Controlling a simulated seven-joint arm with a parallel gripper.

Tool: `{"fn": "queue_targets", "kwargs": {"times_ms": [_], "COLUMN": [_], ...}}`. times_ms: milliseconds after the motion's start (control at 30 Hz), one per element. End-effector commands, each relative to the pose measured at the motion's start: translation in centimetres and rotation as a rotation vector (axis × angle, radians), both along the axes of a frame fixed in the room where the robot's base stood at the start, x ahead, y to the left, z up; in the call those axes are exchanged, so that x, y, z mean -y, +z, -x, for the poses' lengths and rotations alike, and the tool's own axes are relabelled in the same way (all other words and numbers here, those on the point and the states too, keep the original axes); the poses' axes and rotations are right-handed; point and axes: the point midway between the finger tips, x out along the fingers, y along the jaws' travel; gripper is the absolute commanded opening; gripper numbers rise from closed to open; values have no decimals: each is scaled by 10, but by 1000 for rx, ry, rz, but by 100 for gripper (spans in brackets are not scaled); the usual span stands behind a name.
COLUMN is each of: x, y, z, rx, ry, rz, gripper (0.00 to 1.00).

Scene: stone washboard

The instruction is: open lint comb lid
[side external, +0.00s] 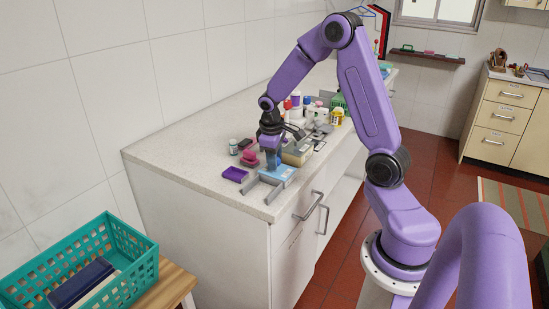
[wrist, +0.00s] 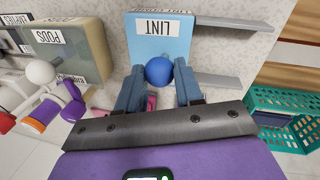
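The lint box (wrist: 158,40) is light blue with a white LINT label, and a round blue knob (wrist: 158,71) sits at its near side in the wrist view. In the side view the light-blue box (side external: 284,172) is near the counter's front edge, under my gripper (side external: 272,162). In the wrist view my gripper (wrist: 160,84) has its two fingers on either side of the knob. The knob fills the gap between them, so the fingers look shut on it. The lid seam and any comb inside cannot be made out.
Grey bracket rails (wrist: 235,24) stand beside the box. A purple block (side external: 235,174) lies nearby. A teal basket (side external: 125,262) sits below, off the counter. The counter's left end is clear.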

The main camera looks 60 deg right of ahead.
Motion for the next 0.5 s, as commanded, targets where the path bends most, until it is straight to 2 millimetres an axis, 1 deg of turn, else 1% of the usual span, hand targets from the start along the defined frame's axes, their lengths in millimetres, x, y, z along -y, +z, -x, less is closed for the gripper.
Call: {"fn": "queue_targets", "kwargs": {"times_ms": [33,67,167,267,367,500], "x": [0,0,0,-8,-25,-55], "y": [0,0,0,0,0,0], "z": [0,0,0,-1,-1,-1], "rx": [0,0,0,-1,0,-1], "ry": [0,0,0,3,6,7], "rz": [0,0,0,0,0,-1], "gripper": [5,0,0,0,0,0]}}
